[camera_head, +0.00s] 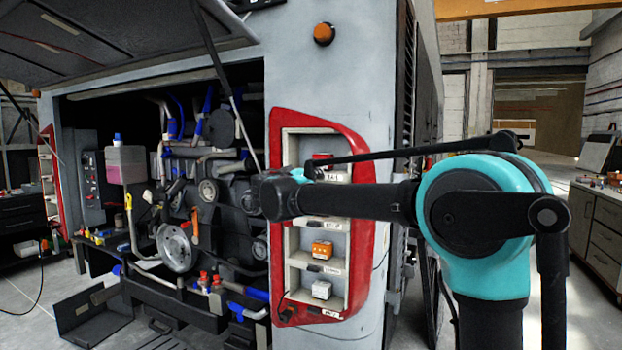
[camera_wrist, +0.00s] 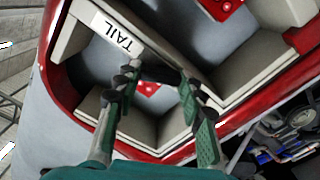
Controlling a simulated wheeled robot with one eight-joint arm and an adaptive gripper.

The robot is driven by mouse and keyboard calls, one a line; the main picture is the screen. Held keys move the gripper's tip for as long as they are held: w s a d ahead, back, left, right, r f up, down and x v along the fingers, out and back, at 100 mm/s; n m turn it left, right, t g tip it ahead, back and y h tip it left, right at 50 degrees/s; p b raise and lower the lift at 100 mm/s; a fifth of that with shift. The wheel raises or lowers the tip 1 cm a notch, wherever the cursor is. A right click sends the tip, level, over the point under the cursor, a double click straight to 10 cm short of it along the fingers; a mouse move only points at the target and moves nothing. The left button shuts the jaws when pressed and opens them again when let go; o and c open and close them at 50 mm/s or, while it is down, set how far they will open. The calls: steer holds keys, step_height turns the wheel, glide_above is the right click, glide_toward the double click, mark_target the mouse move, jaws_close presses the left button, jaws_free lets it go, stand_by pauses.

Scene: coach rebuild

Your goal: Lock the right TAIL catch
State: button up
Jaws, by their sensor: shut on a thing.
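The TAIL label (camera_wrist: 115,32) is on the pale edge of a compartment in the wrist view. The dark TAIL catch (camera_wrist: 160,71) is just beyond that edge. My gripper (camera_wrist: 160,80) is shut on it, with a finger on each side. The fingers cover parts of the catch, and I cannot tell its exact angle. A red piece (camera_wrist: 148,88) shows inside the compartment behind the fingers. In the head view, my arm crosses the red-framed lamp housing (camera_head: 361,230) and hides the catch and fingertips.
Lower compartments hold an orange block (camera_head: 322,249) and a white block (camera_head: 321,290). The open engine bay (camera_head: 180,190) lies left of the housing. A raised hatch (camera_head: 110,35) and its strut are above. Grey floor shows at the right.

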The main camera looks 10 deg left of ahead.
steer(key=n, duration=1.2)
steer(key=shift+a+f, duration=0.1)
steer(key=shift+f, duration=0.05)
steer(key=shift+n, duration=0.3)
steer(key=o, duration=1.2)
steer(key=shift+c, duration=0.2)
steer(key=v, duration=1.2)
